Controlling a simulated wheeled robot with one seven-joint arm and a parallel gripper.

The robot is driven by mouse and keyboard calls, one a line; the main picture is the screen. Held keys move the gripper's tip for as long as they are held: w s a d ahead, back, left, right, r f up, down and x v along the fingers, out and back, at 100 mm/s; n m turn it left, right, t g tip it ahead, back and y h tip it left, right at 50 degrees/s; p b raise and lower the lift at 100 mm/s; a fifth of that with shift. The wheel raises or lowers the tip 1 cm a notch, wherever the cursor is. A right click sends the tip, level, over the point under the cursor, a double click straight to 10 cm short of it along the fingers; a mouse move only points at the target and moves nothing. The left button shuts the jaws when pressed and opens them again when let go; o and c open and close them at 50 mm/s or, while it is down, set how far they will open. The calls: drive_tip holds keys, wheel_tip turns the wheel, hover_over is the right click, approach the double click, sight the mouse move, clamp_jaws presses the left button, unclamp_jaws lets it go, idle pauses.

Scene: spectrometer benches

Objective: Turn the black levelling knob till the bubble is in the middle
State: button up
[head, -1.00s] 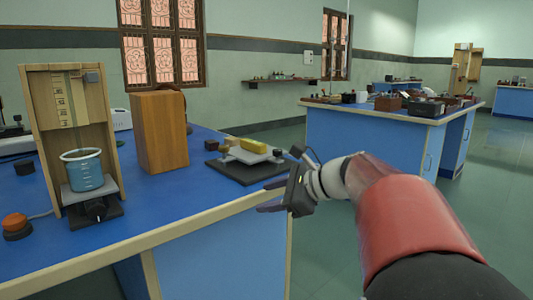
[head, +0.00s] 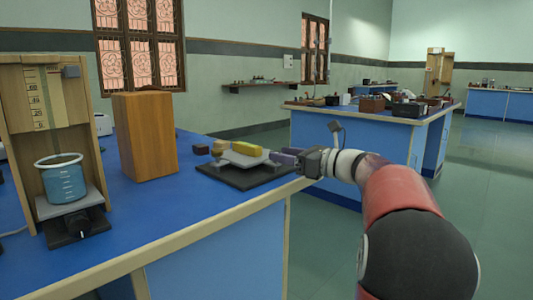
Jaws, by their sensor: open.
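A yellow bar-shaped level (head: 247,149) lies on a pale grey plate (head: 238,159) above a dark base (head: 245,178) near the bench's right edge. The bubble is too small to make out. I cannot pick out a levelling knob on this stand; my gripper covers its right side. My gripper (head: 279,156) is open at the right end of the plate, fingers pointing left. Whether it touches the stand I cannot tell. A black knob (head: 82,227) shows on the front of another stand, under a beaker of blue liquid (head: 62,181).
A tall wooden box (head: 146,137) stands left of the plate. A small dark block (head: 201,148) and an olive-yellow block (head: 221,146) sit beside the plate. A wooden scale board (head: 20,110) rises behind the beaker. The blue benchtop (head: 180,205) in front is clear.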

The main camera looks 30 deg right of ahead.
sight(269, 161)
drive_tip(key=x, duration=0.5)
drive_tip(key=c, duration=1)
